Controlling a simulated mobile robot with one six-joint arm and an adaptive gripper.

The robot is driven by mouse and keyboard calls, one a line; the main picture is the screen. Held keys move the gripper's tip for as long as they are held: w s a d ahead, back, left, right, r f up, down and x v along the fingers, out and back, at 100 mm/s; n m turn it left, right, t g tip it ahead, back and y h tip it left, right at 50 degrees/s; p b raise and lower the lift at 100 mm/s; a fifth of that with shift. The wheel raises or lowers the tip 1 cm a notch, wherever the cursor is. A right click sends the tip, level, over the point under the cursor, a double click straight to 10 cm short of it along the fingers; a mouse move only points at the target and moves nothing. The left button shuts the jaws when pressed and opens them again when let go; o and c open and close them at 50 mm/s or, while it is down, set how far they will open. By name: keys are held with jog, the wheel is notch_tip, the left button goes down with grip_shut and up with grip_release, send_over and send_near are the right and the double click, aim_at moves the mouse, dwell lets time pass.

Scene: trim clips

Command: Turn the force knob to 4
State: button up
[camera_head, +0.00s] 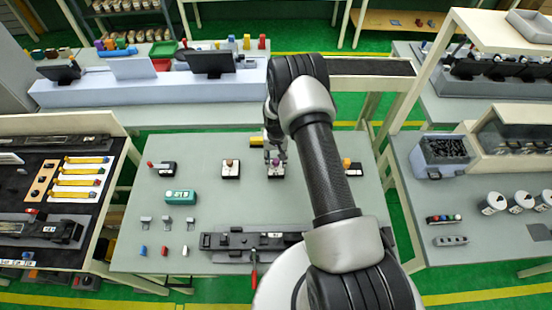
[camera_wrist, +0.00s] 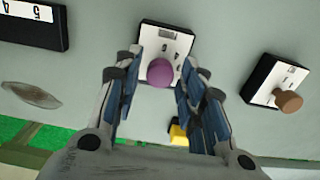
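A purple round knob (camera_wrist: 160,71) stands on a white-faced black box (camera_wrist: 176,40) in the wrist view. The purple knob also shows in the head view (camera_head: 275,161), at the middle of the grey table. My gripper (camera_wrist: 158,88) is open, with one finger on each side of the purple knob; gaps show between the fingers and the knob. The markings on the white face are too small or too covered to read the setting. A second box (camera_wrist: 266,76) with a brown knob (camera_wrist: 289,102) is at the right. I cannot read which knob is labelled force.
A black box with a white number strip (camera_wrist: 29,11) is at the wrist view's upper left. A yellow block (camera_wrist: 178,134) lies behind the purple knob. A green device (camera_head: 180,197), small clips and a long black fixture (camera_head: 225,241) occupy the table's front half.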

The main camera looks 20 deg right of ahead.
grip_shut()
jog(key=shift+b, duration=0.4)
jog(key=m+b, duration=0.3)
jog(key=m, duration=0.1)
jog(key=shift+f+b, duration=0.15)
jog(key=shift+b, duration=0.2)
jog(key=shift+m+b, duration=1.55)
jog(key=shift+m, duration=0.75)
jog(key=shift+r, duration=0.2)
jog(key=shift+o, duration=1.3)
grip_release()
